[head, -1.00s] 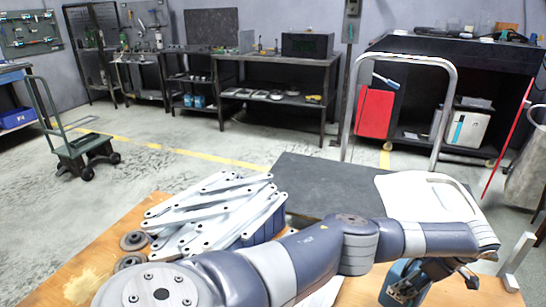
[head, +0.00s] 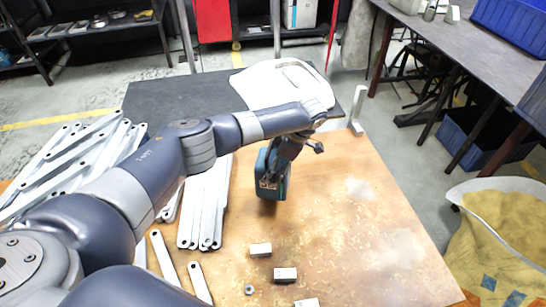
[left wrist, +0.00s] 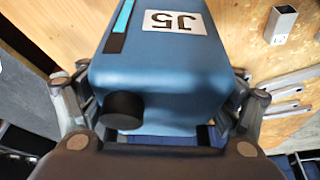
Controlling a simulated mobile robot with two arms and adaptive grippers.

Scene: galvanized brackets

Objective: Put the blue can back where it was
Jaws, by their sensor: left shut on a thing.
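The blue can (head: 263,164) is a boxy container with a black cap and a white J5 label, seen close in the left wrist view (left wrist: 160,75). My left gripper (head: 272,182) is shut on it, with one finger on each side in the left wrist view. The arm reaches in from the left over the wooden table (head: 350,220). The can is over the table's middle, right of long pale brackets (head: 208,200). Whether its base touches the wood I cannot tell. My right gripper is out of view.
Small metal blocks (head: 285,274) and a round nut (head: 249,289) lie near the front. More brackets are stacked (head: 75,150) at left. A pale bent sheet (head: 265,85) and an upright metal piece (head: 357,108) stand at the back. The table's right half is mostly clear.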

